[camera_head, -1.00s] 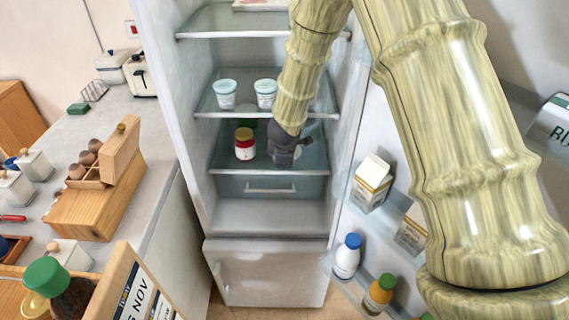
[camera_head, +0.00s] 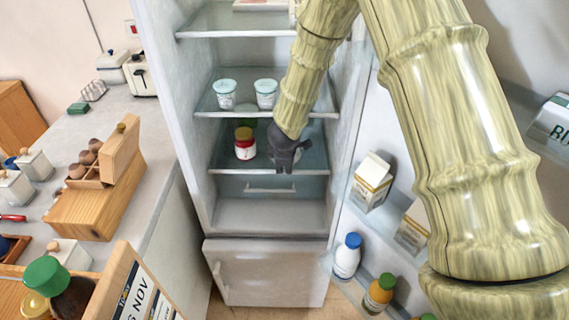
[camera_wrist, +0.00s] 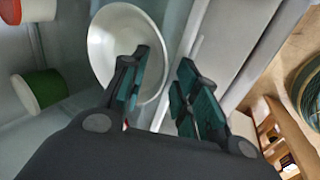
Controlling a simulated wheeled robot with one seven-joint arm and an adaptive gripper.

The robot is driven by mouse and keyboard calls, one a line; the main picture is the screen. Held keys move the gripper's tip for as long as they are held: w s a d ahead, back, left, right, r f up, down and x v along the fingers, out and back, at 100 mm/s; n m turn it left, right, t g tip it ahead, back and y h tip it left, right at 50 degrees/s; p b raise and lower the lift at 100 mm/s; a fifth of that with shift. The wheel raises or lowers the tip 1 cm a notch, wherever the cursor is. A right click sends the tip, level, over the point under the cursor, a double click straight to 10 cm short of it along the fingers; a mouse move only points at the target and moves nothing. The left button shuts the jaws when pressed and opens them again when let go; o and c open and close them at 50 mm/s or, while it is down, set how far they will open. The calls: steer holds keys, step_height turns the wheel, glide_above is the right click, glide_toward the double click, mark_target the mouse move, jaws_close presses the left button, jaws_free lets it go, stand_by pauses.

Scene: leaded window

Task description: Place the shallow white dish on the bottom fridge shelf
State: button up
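The shallow white dish (camera_wrist: 105,45) shows round and empty in the wrist view. In the head view only a pale bit of it (camera_head: 296,156) shows behind my gripper (camera_head: 284,162), at the lowest glass shelf (camera_head: 228,168) of the open fridge. My gripper (camera_wrist: 163,88) is open in the wrist view, its two dark green-padded fingers apart. The left finger overlaps the dish, and the right finger is outside its rim. The near rim lies between them. I cannot tell whether either finger touches the dish, or whether it rests fully on the shelf.
Two white tubs (camera_head: 225,95) stand on the shelf above. A drawer (camera_head: 268,187) is below. The open door at right holds a carton (camera_head: 371,180) and bottles.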

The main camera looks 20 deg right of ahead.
steer(key=shift+r, duration=0.1)
steer(key=v, duration=1.2)
steer(key=shift+s, duration=0.1)
